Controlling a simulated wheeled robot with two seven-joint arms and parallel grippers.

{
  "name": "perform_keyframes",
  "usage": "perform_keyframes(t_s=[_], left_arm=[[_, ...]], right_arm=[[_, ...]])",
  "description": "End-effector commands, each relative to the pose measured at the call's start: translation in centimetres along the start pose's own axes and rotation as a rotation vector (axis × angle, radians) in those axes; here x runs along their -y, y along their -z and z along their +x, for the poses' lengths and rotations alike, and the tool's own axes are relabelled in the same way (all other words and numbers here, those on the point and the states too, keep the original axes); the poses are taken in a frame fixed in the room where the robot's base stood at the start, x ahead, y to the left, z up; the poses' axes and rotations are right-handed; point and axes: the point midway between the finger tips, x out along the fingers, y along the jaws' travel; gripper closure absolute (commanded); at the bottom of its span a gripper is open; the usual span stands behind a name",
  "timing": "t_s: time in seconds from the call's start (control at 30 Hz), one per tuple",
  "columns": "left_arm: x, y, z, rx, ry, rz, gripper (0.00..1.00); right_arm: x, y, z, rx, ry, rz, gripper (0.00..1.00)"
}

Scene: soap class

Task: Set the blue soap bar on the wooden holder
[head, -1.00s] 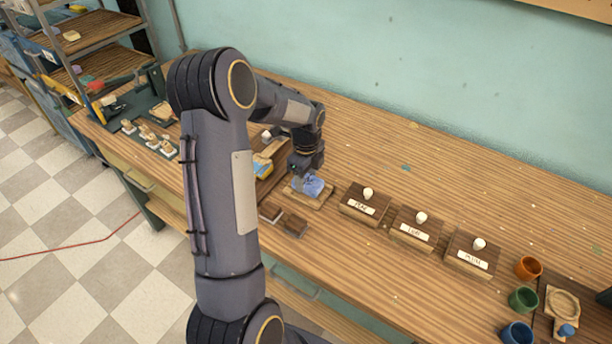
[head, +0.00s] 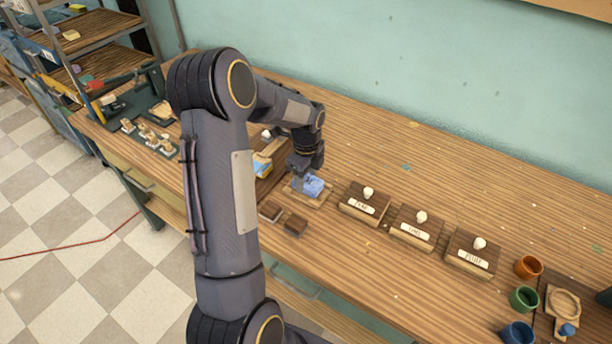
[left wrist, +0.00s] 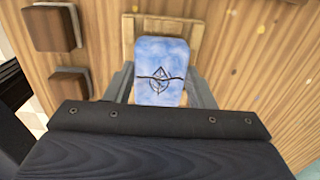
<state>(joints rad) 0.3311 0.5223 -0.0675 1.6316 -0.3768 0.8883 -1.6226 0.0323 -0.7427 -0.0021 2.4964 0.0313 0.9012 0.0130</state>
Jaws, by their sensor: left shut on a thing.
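The blue soap bar (head: 312,186) has a marbled blue and white face with a dark diamond-like mark, clear in the left wrist view (left wrist: 162,72). My left gripper (head: 307,178) is shut on it, one finger on each side of the bar in the left wrist view (left wrist: 160,88). The pale wooden holder (head: 318,201) lies on the table directly below the bar; its rim also shows behind the bar in the left wrist view (left wrist: 190,28). I cannot tell whether the bar touches the holder. My right gripper is not in view.
Two small dark brown blocks (head: 295,224) lie in front of the holder. Labelled wooden boxes with white knobs (head: 365,204) stand to its right, with coloured cups (head: 529,267) farther right. A yellow-and-blue object (head: 262,165) is close on the left. The table behind is clear.

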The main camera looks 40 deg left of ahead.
Motion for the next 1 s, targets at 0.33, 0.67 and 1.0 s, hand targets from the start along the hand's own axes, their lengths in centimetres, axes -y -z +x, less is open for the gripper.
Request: perform_keyframes(t_s=[0.33, 0.67, 1.0], left_arm=[[0.0, 0.0, 0.47, 0.0, 0.0, 0.0, 0.75], [0.0, 0.01, 0.79, 0.0, 0.0, 0.0, 0.75], [0.0, 0.0, 0.76, 0.0, 0.0, 0.0, 0.36]], right_arm=[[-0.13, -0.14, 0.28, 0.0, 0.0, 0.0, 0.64], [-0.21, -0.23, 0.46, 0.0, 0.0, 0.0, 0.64], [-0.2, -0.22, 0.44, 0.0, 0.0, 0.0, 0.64]])
